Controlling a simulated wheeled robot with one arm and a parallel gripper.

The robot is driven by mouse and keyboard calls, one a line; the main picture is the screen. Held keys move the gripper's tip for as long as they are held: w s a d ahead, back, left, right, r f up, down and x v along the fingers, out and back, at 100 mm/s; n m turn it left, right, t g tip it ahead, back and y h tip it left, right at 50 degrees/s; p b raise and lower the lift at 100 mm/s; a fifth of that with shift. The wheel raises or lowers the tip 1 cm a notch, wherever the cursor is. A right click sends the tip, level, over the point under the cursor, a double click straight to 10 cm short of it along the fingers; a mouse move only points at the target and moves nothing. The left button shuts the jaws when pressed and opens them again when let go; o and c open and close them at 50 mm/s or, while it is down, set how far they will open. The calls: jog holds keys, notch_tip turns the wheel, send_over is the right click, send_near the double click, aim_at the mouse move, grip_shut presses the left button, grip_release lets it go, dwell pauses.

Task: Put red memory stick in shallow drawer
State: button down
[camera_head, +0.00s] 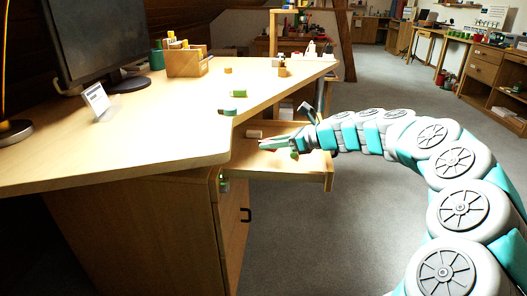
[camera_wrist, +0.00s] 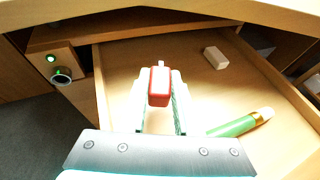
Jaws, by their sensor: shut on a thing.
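The red memory stick (camera_wrist: 159,84) is held between the fingers of my gripper (camera_wrist: 160,105) in the wrist view. My gripper is shut on it. The stick is over the open shallow drawer (camera_wrist: 128,58), whose light wooden floor shows around it; the height above the floor is hard to tell.
In the drawer lie a white block (camera_wrist: 215,58) and a green cylinder (camera_wrist: 240,124) with a pale end. The desktop edge (camera_head: 200,160) overhangs the drawer's rear. A monitor (camera_head: 95,40), a wooden organizer (camera_head: 187,62) and small items stand on the desk.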

aim_at(264, 158)
jog(key=shift+w+a+f, duration=0.2)
jog(key=shift+w+a, duration=0.9)
jog(key=shift+a, duration=0.05)
jog(key=shift+f+b, duration=0.35)
jog(key=shift+f, duration=1.4)
jog(key=shift+f, duration=0.15)
jog(key=c, duration=0.6)
grip_release()
jog(key=shift+c, duration=0.2)
jog(key=shift+d+r, duration=0.2)
jog(key=shift+r, duration=0.1)
jog(key=p+v, duration=0.1)
jog(key=v, duration=1)
jog(key=shift+s+d+r, duration=0.1)
jog(key=shift+s+d, duration=0.1)
